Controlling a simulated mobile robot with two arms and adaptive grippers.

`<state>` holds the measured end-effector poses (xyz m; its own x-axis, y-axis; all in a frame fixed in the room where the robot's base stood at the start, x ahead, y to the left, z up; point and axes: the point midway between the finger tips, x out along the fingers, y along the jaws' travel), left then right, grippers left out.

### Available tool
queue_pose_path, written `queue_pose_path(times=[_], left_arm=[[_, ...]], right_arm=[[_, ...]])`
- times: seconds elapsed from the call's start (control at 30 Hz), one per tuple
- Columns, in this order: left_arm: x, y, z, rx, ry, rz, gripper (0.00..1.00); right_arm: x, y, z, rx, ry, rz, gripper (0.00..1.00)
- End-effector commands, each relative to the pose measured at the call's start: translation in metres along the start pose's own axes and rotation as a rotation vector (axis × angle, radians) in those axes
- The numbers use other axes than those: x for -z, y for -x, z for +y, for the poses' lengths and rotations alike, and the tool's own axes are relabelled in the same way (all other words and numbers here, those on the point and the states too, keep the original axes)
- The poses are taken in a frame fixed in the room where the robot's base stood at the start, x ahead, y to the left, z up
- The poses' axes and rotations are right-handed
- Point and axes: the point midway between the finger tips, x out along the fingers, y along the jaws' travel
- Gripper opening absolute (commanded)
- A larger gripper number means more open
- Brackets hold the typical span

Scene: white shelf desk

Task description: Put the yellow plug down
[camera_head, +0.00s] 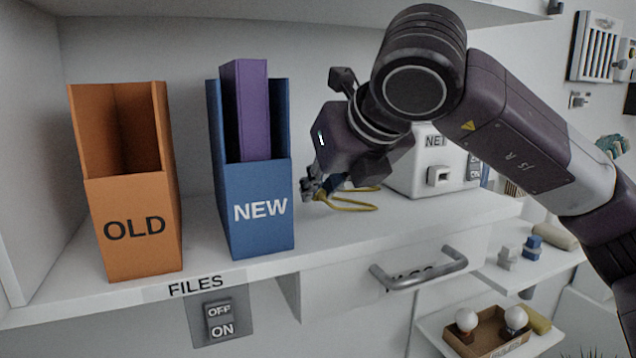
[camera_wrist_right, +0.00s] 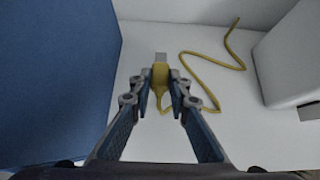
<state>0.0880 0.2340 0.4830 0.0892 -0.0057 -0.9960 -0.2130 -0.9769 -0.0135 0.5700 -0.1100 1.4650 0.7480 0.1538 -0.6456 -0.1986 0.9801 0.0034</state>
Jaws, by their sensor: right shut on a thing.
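The yellow plug (camera_wrist_right: 160,76) with its pale metal tip is between the fingertips of my right gripper (camera_wrist_right: 160,92) in the right wrist view. That gripper is shut on it. In the head view my right gripper (camera_head: 312,186) is just right of the blue NEW file box, low over the white shelf; the plug itself is mostly hidden there. The yellow cable (camera_head: 348,205) lies on the shelf and also shows in the wrist view (camera_wrist_right: 208,90). I cannot tell whether the plug touches the shelf. My left gripper is not in view.
The blue NEW box (camera_head: 262,208) holds a purple file (camera_head: 247,110). An orange OLD box (camera_head: 135,225) stands left. A white box labelled NET (camera_head: 430,185) stands right of the gripper. A drawer handle (camera_head: 420,268) projects below the shelf (camera_head: 440,220).

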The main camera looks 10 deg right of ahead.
Motion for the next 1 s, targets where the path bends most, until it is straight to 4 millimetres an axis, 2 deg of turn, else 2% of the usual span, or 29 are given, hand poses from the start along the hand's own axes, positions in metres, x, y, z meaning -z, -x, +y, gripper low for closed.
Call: queue_pose_path(times=[0.03,0.2,1.0], left_arm=[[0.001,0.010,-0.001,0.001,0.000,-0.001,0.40],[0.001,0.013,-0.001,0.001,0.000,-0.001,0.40],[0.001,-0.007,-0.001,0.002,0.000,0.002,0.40]], right_arm=[[-0.002,0.000,0.001,0.001,0.001,0.000,0.00],[0.003,-0.006,0.003,0.000,-0.001,0.000,0.00],[0.013,-0.014,0.003,-0.001,0.000,-0.001,0.00]])
